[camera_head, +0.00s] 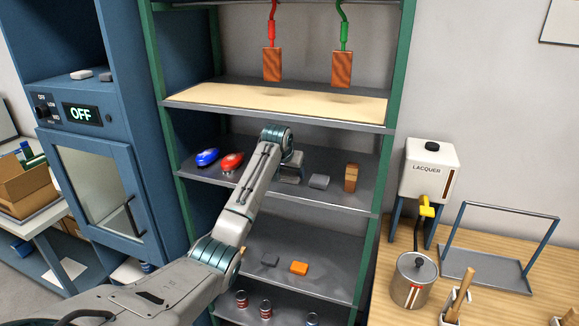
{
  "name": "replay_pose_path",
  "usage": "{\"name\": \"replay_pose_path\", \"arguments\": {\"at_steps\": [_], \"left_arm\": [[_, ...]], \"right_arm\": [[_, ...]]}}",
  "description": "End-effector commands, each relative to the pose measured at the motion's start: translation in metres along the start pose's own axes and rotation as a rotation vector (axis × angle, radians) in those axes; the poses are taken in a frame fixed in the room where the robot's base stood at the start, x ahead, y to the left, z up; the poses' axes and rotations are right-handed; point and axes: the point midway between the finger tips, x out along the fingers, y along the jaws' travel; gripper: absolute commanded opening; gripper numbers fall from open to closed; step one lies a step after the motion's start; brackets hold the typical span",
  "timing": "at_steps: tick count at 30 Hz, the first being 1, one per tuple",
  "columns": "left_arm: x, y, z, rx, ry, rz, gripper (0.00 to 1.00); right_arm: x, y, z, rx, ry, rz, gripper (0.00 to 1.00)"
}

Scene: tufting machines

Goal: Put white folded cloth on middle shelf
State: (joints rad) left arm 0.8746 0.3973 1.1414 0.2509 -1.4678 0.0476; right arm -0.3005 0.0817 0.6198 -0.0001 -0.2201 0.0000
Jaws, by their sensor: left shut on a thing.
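My left gripper (291,174) is at the middle shelf (345,201) of the rack, reaching in over it with its back toward the camera. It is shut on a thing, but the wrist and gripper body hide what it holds. I cannot make out a white folded cloth anywhere for certain. A small grey block (319,182) lies on the middle shelf just right of the gripper, apart from it as far as I can tell. My right gripper is not in view.
The middle shelf also holds a blue item (207,157), a red item (231,161) and an upright brown block (351,177). A pale board (290,103) covers the shelf above. The lower shelf holds a grey block (270,259) and an orange block (299,268).

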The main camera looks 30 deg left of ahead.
Motion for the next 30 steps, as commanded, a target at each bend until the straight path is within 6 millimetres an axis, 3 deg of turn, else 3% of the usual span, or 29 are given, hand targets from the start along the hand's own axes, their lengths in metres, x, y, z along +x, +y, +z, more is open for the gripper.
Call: {"name": "replay_pose_path", "arguments": {"at_steps": [11,12,15,25,30], "left_arm": [[0.001,0.0,0.001,0.0,0.002,0.0,0.46],[0.001,0.0,0.001,0.0,0.002,0.0,0.7],[0.001,0.0,0.001,0.0,0.002,0.0,0.86],[-0.002,0.0,0.001,0.0,0.004,0.0,0.86],[-0.022,-0.001,0.002,0.0,0.007,0.0,0.86]], "right_arm": [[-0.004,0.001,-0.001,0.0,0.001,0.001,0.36],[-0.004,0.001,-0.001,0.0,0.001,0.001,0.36],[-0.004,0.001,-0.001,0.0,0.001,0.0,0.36],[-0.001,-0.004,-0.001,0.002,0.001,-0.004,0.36],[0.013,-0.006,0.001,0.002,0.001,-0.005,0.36]]}}
